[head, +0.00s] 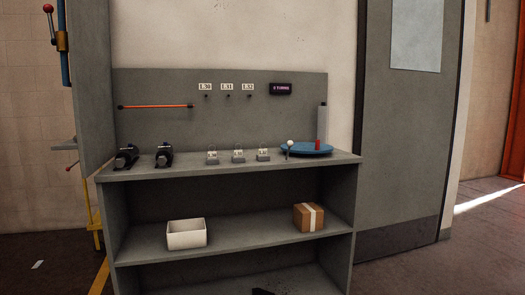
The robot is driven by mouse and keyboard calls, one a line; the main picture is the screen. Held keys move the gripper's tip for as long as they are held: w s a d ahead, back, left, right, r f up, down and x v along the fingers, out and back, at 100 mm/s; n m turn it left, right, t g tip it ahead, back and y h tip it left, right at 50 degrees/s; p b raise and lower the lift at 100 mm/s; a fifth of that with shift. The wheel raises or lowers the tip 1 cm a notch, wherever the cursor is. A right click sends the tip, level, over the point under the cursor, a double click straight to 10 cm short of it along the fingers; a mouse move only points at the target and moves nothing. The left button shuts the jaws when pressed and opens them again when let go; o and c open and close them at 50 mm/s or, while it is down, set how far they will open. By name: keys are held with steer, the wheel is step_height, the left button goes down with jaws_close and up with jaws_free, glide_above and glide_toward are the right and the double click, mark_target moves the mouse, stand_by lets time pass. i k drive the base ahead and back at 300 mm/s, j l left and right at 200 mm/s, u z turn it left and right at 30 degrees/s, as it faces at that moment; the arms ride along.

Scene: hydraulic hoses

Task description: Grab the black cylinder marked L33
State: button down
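Two black cylinder-like parts lie on the left of the grey bench top: one at the far left (126,158) and one just right of it (164,156). Any marking on them is too small to read, so I cannot tell which is L33. A small dark shape (262,291) at the bottom edge may be the tip of my gripper; its fingers cannot be made out. It is well below and apart from both black parts.
Several small tagged grey blocks (238,156) stand mid-bench. Labelled pegs and an orange rod (155,106) are on the back panel. A white bin (187,233) and cardboard box (309,217) sit on the shelf below.

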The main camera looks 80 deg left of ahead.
mark_target(126, 157)
steer(key=u, duration=3.4)
steer(key=i+l+u, duration=0.1)
steer(key=u, duration=0.3)
steer(key=i+l+u, duration=0.1)
steer(key=u, duration=0.3)
